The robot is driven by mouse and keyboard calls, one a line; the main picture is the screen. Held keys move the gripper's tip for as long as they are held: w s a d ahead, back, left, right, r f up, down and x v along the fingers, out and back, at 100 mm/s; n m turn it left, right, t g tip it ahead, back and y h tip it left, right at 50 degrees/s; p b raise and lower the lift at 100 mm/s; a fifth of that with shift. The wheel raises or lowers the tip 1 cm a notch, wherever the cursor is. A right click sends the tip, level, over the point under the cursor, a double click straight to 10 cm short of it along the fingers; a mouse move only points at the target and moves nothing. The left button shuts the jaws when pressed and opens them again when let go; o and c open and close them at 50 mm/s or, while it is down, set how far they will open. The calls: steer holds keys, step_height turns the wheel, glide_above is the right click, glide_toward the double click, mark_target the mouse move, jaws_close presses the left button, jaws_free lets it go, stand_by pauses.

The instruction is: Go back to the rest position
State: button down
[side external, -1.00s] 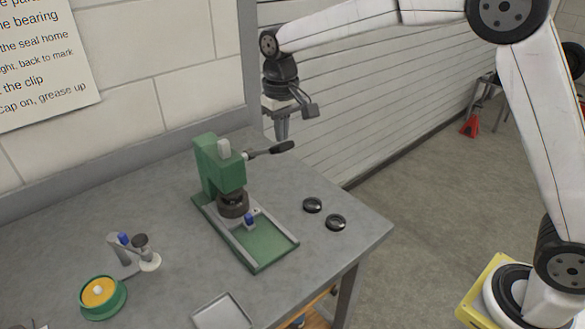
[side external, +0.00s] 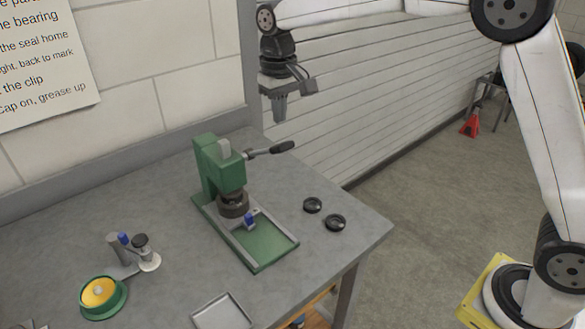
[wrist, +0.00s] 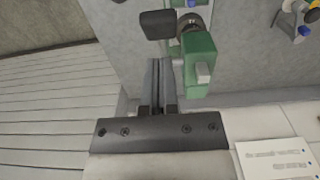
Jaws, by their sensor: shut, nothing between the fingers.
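My gripper (side external: 279,112) hangs pointing down in the side external view, above and behind the green press, in front of the slatted wall. It is shut with nothing held. In the wrist view its two fingers (wrist: 160,68) lie together. The green press (side external: 222,168) stands on the bench with its dark-ended lever (side external: 283,147) sticking out to the right, below my gripper and apart from it. The press and its lever end (wrist: 158,25) also show in the wrist view.
The grey bench (side external: 150,210) carries two black rings (side external: 324,213), a green and yellow round container (side external: 101,294), a small stand with a blue part (side external: 124,240), and a grey tray (side external: 222,312). The air around my gripper is clear. A red jack stand (side external: 471,123) is on the floor.

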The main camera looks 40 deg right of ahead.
stand_by(0.3)
steer(key=s+d+f+t, duration=0.1)
steer(key=s+d+f, duration=0.3)
steer(key=s+f, duration=0.3)
steer(key=s+d+f+t, duration=0.1)
steer(key=s+d+f, duration=0.3)
steer(key=s, duration=1.1)
step_height(320, 180, down, 4)
steer(key=shift+s+d+r+t, duration=0.15)
steer(key=shift+s+d+t, duration=0.15)
steer(key=shift+d, duration=0.1)
